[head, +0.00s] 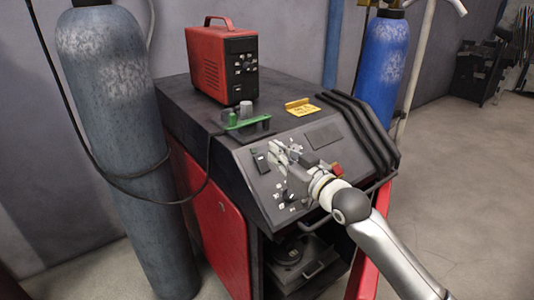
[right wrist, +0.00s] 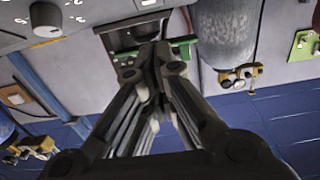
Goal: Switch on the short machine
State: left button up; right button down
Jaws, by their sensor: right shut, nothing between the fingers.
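The wide black-and-red machine (head: 225,225) stands on the floor with a sloped dark control panel (head: 323,135). A dark rocker-like switch (head: 261,162) sits on the panel's left part. A smaller red machine (head: 225,60) with a handle stands on top; the frames do not settle which one is the short machine. My right gripper (head: 282,155) is shut and empty, in front of the panel, just right of the switch. In the right wrist view its closed fingers (right wrist: 150,60) point towards a dark recessed part (right wrist: 138,30) beside a round knob (right wrist: 45,20); contact cannot be told. My left gripper is out of view.
A grey gas cylinder (head: 120,140) stands close on the left, with a black cable beside it. A blue cylinder (head: 382,65) stands behind right. A yellow tag (head: 300,106) and a green part (head: 248,122) lie on top. Open floor (head: 470,180) is at right.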

aim_at(262, 164)
jog(key=w+a, duration=0.1)
jog(key=w+a+f, duration=0.1)
jog(key=shift+w+f, duration=0.25)
jog(key=shift+w, duration=0.05)
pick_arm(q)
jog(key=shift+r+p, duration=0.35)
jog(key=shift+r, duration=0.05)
pick_arm(e)
jog(key=shift+w+a+f, duration=0.3)
jog(key=shift+w+f, duration=0.15)
jog(key=shift+f, duration=0.2)
